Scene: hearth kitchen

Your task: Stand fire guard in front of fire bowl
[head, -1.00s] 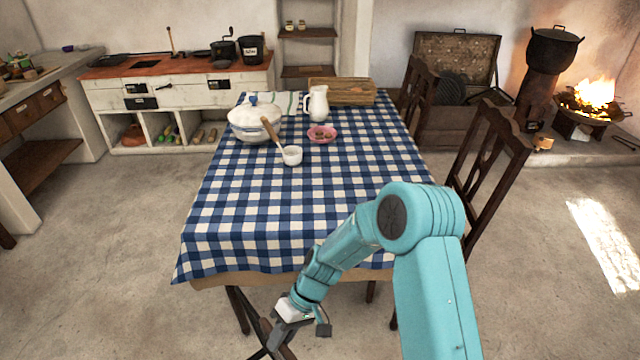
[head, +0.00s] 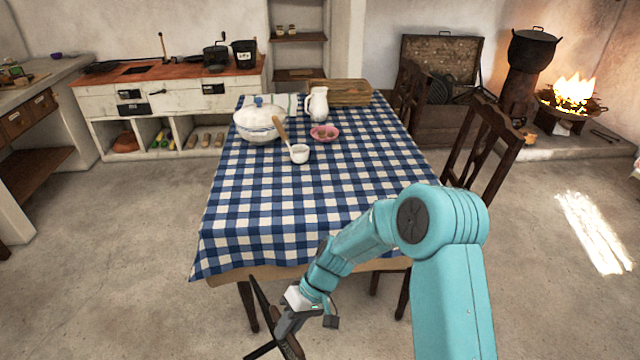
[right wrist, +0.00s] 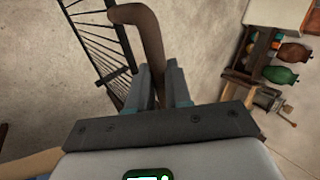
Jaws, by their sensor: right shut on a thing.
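The fire bowl (head: 570,108) burns with bright flames on the hearth at the far right of the head view. My right gripper (head: 287,328) is low in front of the table's near edge, far from the bowl. It is shut on the fire guard (head: 262,303), whose dark, thin parts show beside and below the jaws. In the right wrist view, my gripper (right wrist: 160,88) closes around a brown curved bar of the guard, and its black barred panel (right wrist: 98,40) hangs to the left. Much of the guard is hidden in the head view. My left gripper is out of view.
A table with a blue checked cloth (head: 300,215) stands straight ahead, bearing a tureen (head: 258,125) and a jug (head: 317,103). A chair (head: 482,145) stands at its right. Bare floor (head: 540,260) lies to the right, towards the hearth.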

